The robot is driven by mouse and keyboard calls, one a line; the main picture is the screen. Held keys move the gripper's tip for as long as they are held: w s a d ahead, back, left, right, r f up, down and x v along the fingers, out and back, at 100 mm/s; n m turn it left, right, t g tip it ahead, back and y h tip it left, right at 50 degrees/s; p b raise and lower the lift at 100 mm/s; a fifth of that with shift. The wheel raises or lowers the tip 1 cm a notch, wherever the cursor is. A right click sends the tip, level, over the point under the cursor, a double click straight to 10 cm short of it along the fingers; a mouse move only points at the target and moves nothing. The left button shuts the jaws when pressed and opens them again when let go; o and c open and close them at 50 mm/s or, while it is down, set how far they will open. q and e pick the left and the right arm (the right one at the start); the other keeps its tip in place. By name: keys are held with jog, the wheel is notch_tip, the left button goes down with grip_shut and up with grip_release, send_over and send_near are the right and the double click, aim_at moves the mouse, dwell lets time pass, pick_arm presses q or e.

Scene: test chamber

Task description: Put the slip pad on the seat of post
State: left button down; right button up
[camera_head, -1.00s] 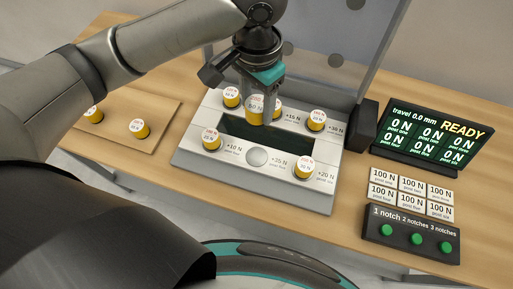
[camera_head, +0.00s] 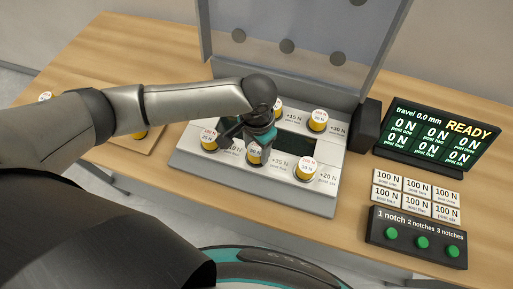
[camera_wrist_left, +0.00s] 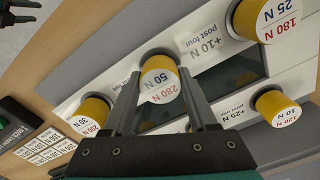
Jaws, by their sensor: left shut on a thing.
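My left gripper (camera_head: 256,146) is shut on a yellow pad (camera_head: 254,156) with a white top, upright at the front middle position of the grey fixture (camera_head: 290,200). In the left wrist view, the left gripper (camera_wrist_left: 161,75) has a finger on either side of this pad (camera_wrist_left: 161,86), marked 280 N and 50 N. A grey round seat edge (camera_wrist_left: 150,52) shows just behind the pad. I cannot tell whether the pad touches it. Other yellow posts stand around the fixture's dark window, including one at front left (camera_head: 209,139) and one at front right (camera_head: 305,167).
A clear upright panel (camera_head: 300,40) stands behind the fixture. The display (camera_head: 436,135) reads READY, 0 N and travel 0.0 mm. A button box (camera_head: 416,238) sits at right. A wooden board (camera_head: 150,142) lies left, partly hidden by my arm. A dark claw, probably my right gripper (camera_wrist_left: 17,12), shows at the corner.

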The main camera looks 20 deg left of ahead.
aim_at(257, 148)
pick_arm(q)
jog(key=shift+f, duration=0.3)
jog(key=shift+c, duration=1)
grip_release()
notch_tip(257, 148, up, 12)
jog(key=p, duration=0.1)
jog(key=shift+r, duration=0.2)
